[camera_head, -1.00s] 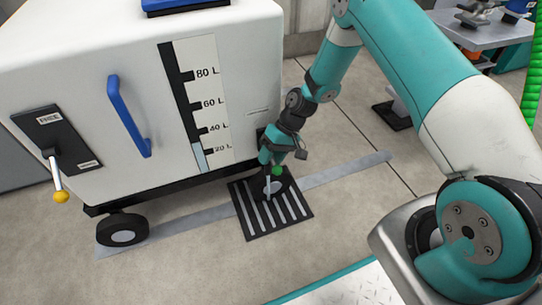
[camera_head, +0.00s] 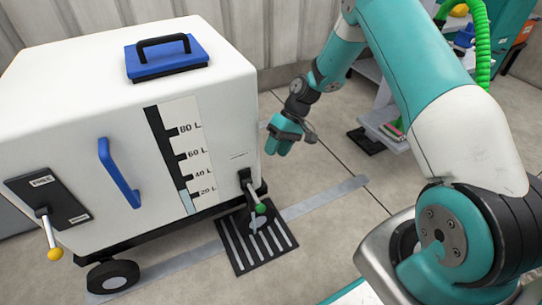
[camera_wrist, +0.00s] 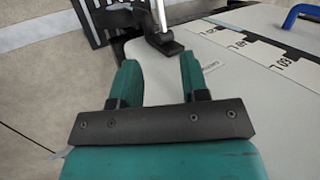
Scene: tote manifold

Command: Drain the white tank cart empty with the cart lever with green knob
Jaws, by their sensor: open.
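The white tank cart (camera_head: 75,85) stands on the left in the head view. Its gauge (camera_head: 185,155) shows a pale blue column near the 20 L mark. The lever with green knob (camera_head: 260,208) sticks out and down from a dark plate at the cart's lower right corner, above the floor grate. My gripper (camera_head: 280,146) is open and empty, above and slightly right of the knob, apart from it. In the wrist view, the open fingers of my gripper (camera_wrist: 158,68) face the lever's stem and dark base (camera_wrist: 165,44); the knob is out of frame.
A floor grate (camera_head: 242,255) lies below the lever, with a pale patch on it. A yellow-knobbed lever (camera_head: 50,235) and a blue handle (camera_head: 120,172) are on the cart's front. A blue lid (camera_head: 166,60) tops the cart.

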